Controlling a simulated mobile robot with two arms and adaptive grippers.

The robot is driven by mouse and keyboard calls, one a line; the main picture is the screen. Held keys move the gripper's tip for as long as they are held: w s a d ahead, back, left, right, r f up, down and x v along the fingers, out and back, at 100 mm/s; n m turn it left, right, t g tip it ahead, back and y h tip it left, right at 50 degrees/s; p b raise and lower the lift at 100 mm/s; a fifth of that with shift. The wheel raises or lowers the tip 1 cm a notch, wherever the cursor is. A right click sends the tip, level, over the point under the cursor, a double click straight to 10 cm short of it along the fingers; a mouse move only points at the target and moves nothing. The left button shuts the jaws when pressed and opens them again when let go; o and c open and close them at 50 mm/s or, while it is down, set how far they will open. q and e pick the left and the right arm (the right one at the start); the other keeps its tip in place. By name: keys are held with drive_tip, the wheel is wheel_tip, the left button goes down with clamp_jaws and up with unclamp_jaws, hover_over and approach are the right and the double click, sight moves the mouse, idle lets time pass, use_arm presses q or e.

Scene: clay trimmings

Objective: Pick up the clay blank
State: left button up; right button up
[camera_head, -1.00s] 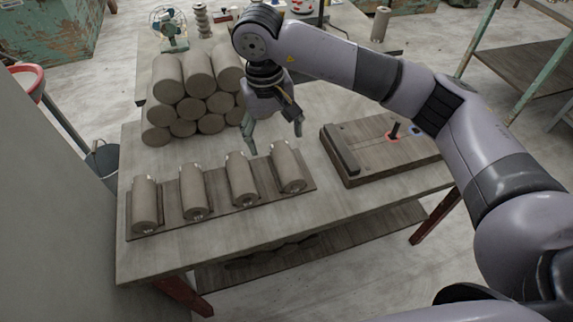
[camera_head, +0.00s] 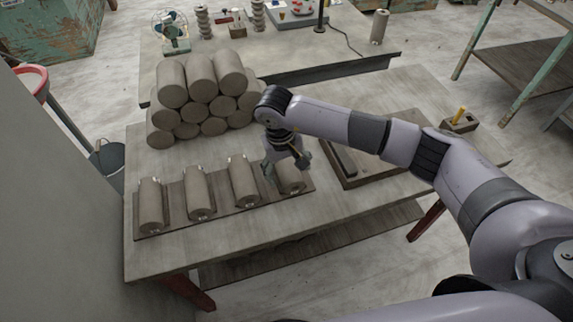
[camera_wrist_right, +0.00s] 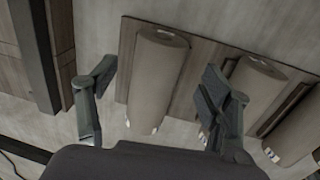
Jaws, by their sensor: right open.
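Several grey-brown clay blanks lie in a row on a dark board (camera_head: 222,207) at the front of the table. The rightmost clay blank (camera_head: 293,183) is partly hidden by my right gripper (camera_head: 286,170), which is just above it. In the right wrist view, the right gripper (camera_wrist_right: 155,90) is open and empty. That same blank (camera_wrist_right: 158,80) shows between and beyond its fingers, apparently not touched. A neighbouring blank (camera_wrist_right: 258,88) is partly behind the right-hand finger. My left gripper is not in view.
A pile of thick clay cylinders (camera_head: 200,105) stands behind the row. A wooden slab with a raised bar (camera_head: 385,165) lies to the right, partly under my right arm. A small block with a yellow-handled tool (camera_head: 459,123) stands at the table's right end.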

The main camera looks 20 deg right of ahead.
sight(290, 173)
drive_tip(key=shift+w+d+f+p, duration=0.1)
drive_tip(key=shift+d+f+p, duration=0.1)
drive_tip(key=shift+f, duration=0.7)
drive_tip(key=shift+d+f+p, duration=0.1)
drive_tip(key=shift+f+p, duration=0.1)
drive_tip(key=shift+f, duration=0.7)
drive_tip(key=shift+c, duration=0.6)
drive_tip(key=shift+r, duration=0.1)
clamp_jaws()
